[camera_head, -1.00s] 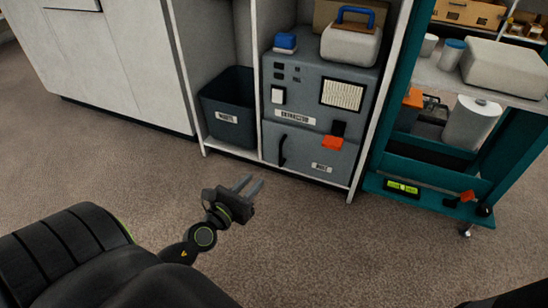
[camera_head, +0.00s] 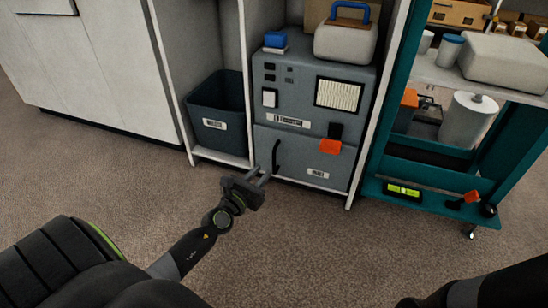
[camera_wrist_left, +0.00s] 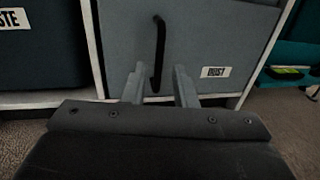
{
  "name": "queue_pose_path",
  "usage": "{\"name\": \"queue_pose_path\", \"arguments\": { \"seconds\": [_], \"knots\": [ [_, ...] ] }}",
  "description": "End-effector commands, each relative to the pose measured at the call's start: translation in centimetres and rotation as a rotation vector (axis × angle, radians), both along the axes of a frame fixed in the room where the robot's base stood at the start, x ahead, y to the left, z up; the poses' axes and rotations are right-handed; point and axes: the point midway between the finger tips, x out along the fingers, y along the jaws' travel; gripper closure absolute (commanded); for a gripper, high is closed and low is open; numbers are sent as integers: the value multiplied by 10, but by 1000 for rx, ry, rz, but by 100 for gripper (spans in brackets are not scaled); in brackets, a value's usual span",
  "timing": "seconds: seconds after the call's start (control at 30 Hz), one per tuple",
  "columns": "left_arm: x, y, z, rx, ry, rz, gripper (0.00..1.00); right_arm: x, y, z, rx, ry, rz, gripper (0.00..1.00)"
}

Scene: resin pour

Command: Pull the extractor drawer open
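The grey extractor (camera_head: 302,95) stands in the cabinet bay, and its drawer (camera_head: 312,158) forms the lower front with a "DUST" label. The drawer looks closed, flush with the front. Its black vertical handle (camera_head: 276,155) is on the drawer's left side and also shows in the left wrist view (camera_wrist_left: 158,45). My left gripper (camera_head: 259,174) is just in front of the handle's lower end. In the left wrist view, its two fingers are open and apart (camera_wrist_left: 158,78), with the handle's lower end appearing between them. Contact cannot be told. My right gripper is out of view; only dark arm parts show at bottom right.
A dark waste bin (camera_head: 216,115) stands in the bay left of the extractor, behind a white divider. A teal cart (camera_head: 375,190) stands close on the right. The floor in front is clear.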

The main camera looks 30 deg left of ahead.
Motion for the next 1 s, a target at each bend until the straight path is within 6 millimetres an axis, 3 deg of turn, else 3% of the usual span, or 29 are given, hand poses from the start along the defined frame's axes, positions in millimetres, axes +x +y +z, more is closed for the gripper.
{"name": "queue_pose_path", "arguments": {
  "seconds": [0.2, 0.4, 0.87, 1.0],
  "knots": [
    [43, 2, -1, 1, -2, 1, 75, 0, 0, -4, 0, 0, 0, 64],
    [69, 3, -1, -1, -1, 0, 75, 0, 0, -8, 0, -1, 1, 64],
    [80, 3, -1, 0, 0, 0, 75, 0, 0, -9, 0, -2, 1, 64],
    [80, 3, 0, 0, 0, 0, 92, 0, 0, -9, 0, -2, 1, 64]
  ]
}}
